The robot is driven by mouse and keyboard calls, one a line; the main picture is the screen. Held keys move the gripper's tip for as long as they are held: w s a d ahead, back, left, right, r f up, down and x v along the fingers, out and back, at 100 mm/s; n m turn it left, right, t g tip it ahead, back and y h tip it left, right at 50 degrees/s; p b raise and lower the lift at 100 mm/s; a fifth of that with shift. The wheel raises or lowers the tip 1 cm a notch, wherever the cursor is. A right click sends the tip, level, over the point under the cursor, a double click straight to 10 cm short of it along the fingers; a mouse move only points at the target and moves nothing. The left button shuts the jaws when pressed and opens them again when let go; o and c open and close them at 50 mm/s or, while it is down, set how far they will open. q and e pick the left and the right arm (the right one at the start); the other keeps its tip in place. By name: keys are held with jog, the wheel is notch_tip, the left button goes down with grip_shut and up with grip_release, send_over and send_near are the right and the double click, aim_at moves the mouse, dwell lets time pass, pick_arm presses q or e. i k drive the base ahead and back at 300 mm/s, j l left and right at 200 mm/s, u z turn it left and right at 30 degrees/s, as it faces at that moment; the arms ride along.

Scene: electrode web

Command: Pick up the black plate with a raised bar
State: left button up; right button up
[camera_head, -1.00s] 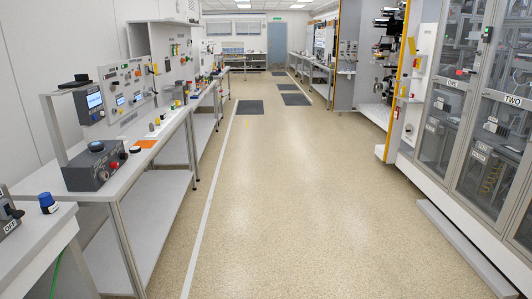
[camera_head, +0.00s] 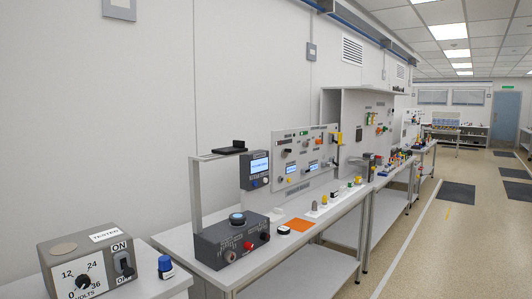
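A small flat black piece (camera_head: 230,149), which looks like the black plate with a raised bar, lies on top of the horizontal arm of a grey bracket (camera_head: 196,200). A narrow part stands up from it at its right side. It is too small to make out in detail. The bracket stands on the white bench on the left. Neither of my grippers is in view.
Under the bracket stands a dark box with a knob (camera_head: 231,240); a screen unit (camera_head: 255,170) is beside it. A grey dial box (camera_head: 87,270) and a blue-capped item (camera_head: 165,265) stand nearer.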

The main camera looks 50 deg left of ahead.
aim_at(238, 146)
jog(key=i+u, duration=0.35)
jog(key=i+l+u, duration=0.3)
jog(key=i, duration=0.15)
jog(key=i+l+u, duration=0.55)
jog(key=u, duration=0.2)
jog(key=i+l+u, duration=0.25)
jog(key=u, duration=0.15)
jog(key=i+l+u, duration=0.15)
jog(key=l+u, duration=0.2)
jog(key=i+l+u, duration=0.1)
jog(key=l+u, duration=0.7)
jog(key=l, duration=0.3)
jog(key=l+u, duration=0.4)
jog(key=l, duration=0.3)
